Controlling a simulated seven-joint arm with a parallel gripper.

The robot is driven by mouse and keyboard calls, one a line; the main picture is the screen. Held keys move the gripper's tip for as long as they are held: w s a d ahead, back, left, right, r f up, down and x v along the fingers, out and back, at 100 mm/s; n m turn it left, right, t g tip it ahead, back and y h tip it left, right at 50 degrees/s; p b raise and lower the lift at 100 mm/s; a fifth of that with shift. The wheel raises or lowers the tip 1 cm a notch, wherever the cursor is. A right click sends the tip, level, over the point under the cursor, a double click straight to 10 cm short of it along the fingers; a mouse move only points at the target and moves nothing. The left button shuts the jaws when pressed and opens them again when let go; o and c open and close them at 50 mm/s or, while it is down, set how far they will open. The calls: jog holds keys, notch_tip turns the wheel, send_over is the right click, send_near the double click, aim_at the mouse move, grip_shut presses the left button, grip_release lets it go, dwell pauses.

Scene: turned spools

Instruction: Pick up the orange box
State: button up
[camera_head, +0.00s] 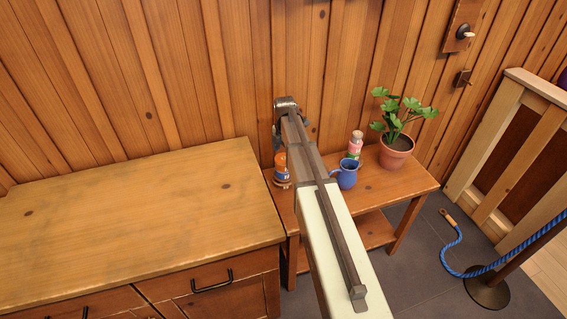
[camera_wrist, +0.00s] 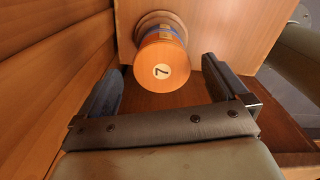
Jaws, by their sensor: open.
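The orange thing the task calls a box looks like a round, turned spool-shaped container (camera_head: 281,161) with a blue band and a wider base. It stands on the small wooden side table, partly hidden by my arm in the head view. Nothing is held. In the head view my gripper (camera_head: 291,125) is seen from behind, above the table's left end near the wall.
A larger wooden cabinet (camera_head: 130,215) with a bare top is at left. Plank wall (camera_head: 200,80) rises behind.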

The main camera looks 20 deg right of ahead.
aim_at(285, 157)
jog(key=shift+f, duration=1.55)
jog(key=c, duration=1)
jog(key=shift+r, duration=0.15)
